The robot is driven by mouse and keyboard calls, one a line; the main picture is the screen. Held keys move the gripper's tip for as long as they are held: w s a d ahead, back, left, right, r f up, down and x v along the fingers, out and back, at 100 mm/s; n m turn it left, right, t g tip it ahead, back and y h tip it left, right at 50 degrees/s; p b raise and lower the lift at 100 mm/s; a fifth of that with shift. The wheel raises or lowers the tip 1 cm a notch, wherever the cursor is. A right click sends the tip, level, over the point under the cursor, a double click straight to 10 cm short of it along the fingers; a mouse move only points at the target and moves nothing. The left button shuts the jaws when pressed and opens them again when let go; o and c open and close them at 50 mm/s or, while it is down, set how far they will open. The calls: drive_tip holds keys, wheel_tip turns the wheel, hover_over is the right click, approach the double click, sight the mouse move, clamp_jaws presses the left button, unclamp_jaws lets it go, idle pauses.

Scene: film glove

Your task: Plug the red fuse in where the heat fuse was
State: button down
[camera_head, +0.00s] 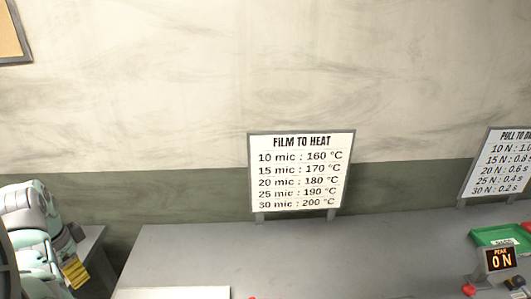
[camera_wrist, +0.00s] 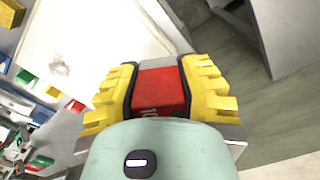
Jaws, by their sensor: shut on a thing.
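My gripper (camera_wrist: 160,92) has yellow ridged fingers and is shut on a red block, the red fuse (camera_wrist: 160,88), in the wrist view. Pale markings, partly cut off, show on its face. In the head view my gripper (camera_head: 76,273) is at the lower left edge, left of the grey bench; the fuse cannot be made out there. The place where the heat fuse was cannot be identified in either view.
A grey bench (camera_head: 190,252) carries a film-to-heat sign (camera_head: 300,172). The wrist view shows small green (camera_wrist: 25,77), yellow (camera_wrist: 53,92) and red (camera_wrist: 75,106) pieces at left.

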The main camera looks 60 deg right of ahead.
drive_tip(key=w+a+r+n, duration=0.5)
drive_tip(key=w+r+n, duration=0.25)
drive_tip(key=r, duration=0.25)
drive_tip(key=a+r+n+p, duration=0.2)
drive_tip(key=r+n+p, duration=0.2)
drive_tip(key=r+p, duration=0.9)
drive_tip(key=a+r+n+p, duration=0.2)
drive_tip(key=r+n+p, duration=0.3)
drive_tip(key=r+p, duration=0.8)
wheel_tip(320, 180, up, 13)
drive_tip(key=shift+s+a+r, duration=0.1)
drive_tip(key=shift+s+a, duration=0.15)
